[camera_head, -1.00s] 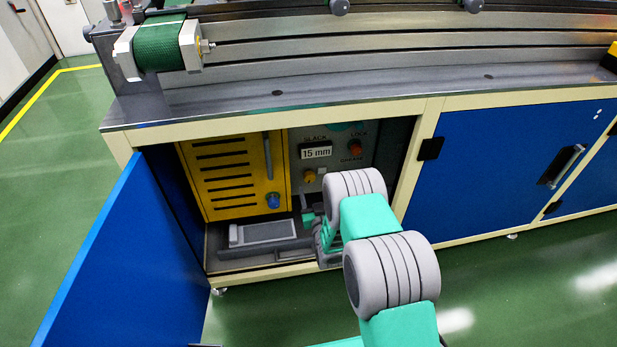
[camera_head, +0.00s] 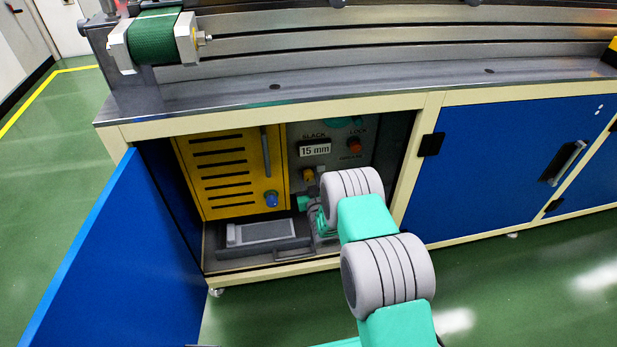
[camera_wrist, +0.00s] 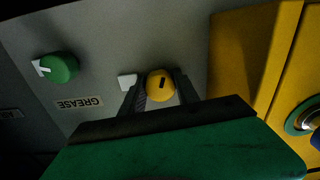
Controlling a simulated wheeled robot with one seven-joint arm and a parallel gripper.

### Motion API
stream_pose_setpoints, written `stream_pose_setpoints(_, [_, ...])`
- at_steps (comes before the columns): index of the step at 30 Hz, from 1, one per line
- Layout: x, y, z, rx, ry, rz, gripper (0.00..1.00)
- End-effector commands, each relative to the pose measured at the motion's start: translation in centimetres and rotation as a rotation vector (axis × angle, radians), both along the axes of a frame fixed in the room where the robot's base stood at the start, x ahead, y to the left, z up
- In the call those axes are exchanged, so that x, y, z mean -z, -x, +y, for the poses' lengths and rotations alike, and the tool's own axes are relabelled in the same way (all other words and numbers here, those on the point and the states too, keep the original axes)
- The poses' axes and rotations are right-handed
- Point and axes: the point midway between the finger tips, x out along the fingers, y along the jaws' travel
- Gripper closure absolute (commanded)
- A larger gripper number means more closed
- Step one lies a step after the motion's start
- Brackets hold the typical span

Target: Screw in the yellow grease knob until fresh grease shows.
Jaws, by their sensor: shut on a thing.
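The yellow grease knob (camera_wrist: 161,85) sits on the grey panel inside the open cabinet, with a dark slot mark on its face. In the wrist view my gripper (camera_wrist: 160,92) has its two dark fingers on either side of the knob, shut on it. In the head view the knob (camera_head: 308,174) shows just above my arm, and my gripper (camera_head: 312,190) is mostly hidden behind my wrist. A small white square (camera_wrist: 127,81) lies beside the knob. No grease is clearly visible.
A green knob (camera_wrist: 60,68) is beside the GREASE label (camera_wrist: 79,102). A yellow slotted cover (camera_head: 222,165) with a blue knob (camera_head: 271,199) stands left of the panel. The blue door (camera_head: 115,250) hangs open at left. A grey tray (camera_head: 262,232) lies on the cabinet floor.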

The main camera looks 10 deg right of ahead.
Motion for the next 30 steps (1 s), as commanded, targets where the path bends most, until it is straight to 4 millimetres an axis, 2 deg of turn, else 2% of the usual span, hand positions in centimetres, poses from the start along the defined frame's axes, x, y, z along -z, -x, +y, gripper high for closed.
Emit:
stream_pose_setpoints(1, [0.0,0.01,-0.01,0.0,0.0,0.0,0.74])
stream_pose_setpoints(11, [0.0,0.01,-0.01,0.0,0.0,0.0,1.0])
stream_pose_setpoints(20, [0.04,-0.01,0.0,0.0,-0.024,-0.001,1.0])
stream_pose_setpoints(30, [0.14,-0.06,0.04,0.0,-0.207,-0.003,1.0])
